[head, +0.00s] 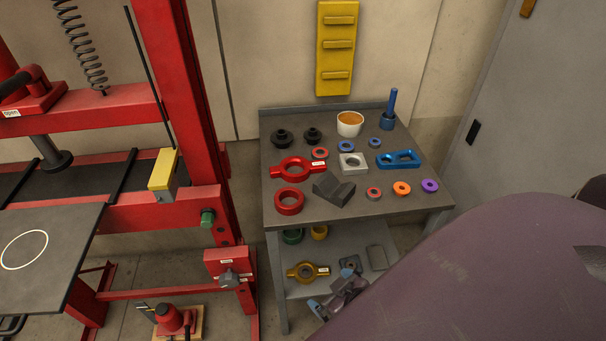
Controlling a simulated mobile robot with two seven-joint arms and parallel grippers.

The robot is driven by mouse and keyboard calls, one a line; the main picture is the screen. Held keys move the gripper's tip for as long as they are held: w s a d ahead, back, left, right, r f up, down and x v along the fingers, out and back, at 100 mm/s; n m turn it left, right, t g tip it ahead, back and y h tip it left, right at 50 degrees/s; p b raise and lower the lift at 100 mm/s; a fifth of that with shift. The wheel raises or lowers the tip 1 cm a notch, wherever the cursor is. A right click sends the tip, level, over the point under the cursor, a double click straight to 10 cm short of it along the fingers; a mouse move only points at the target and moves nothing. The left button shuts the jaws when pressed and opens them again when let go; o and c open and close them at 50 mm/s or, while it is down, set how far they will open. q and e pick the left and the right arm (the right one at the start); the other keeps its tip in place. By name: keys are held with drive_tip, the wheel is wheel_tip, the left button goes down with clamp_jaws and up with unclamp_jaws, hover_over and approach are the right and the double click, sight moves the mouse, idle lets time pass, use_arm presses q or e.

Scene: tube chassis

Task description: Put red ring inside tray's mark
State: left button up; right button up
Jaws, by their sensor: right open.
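A plain red ring (289,201) lies flat at the front left of the grey table top. Behind it lies a red ring with two side lugs and a white label (294,168). The dark flat tray (62,228) is at the far left, in front of the red press. Its mark, a white circle outline (24,250), is empty. My right gripper (333,299) is open, low in front of the table by the lower shelf, well below and to the right of the red ring. My arm hides part of the shelf. My left gripper is not in view.
The table (350,210) also carries a grey V-block (334,188), a square block, a blue link, a white cup (350,124) and several small rings. The lower shelf holds a yellow lugged ring (307,271). The red press post (190,110) stands between tray and table.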

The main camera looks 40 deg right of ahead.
wheel_tip(320, 180, up, 7)
drive_tip(key=a+n+g+y, duration=0.1)
drive_tip(key=a+n+g, duration=0.15)
drive_tip(key=g, duration=0.25)
wheel_tip(320, 180, up, 14)
drive_tip(key=n+g, duration=0.5)
drive_tip(key=n, duration=1.2)
hover_over(288, 196)
drive_tip(key=s+a, duration=0.1)
drive_tip(key=s, duration=0.2)
drive_tip(key=shift+m, duration=0.25)
drive_tip(key=f, duration=0.3)
drive_tip(key=f+b, duration=0.1)
drive_tip(key=shift+w+a+f, duration=0.2)
drive_tip(key=shift+w+f, duration=0.05)
drive_tip(key=shift+f, duration=0.45)
wheel_tip(288, 196, down, 4)
drive_tip(key=shift+w+a+f+b, duration=0.1)
drive_tip(key=shift+w+b, duration=0.05)
drive_tip(key=shift+b, duration=0.25)
drive_tip(key=shift+f, duration=0.35)
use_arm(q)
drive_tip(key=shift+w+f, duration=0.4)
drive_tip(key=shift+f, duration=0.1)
use_arm(e)
drive_tip(key=shift+r, duration=0.1)
drive_tip(key=shift+c, duration=0.3)
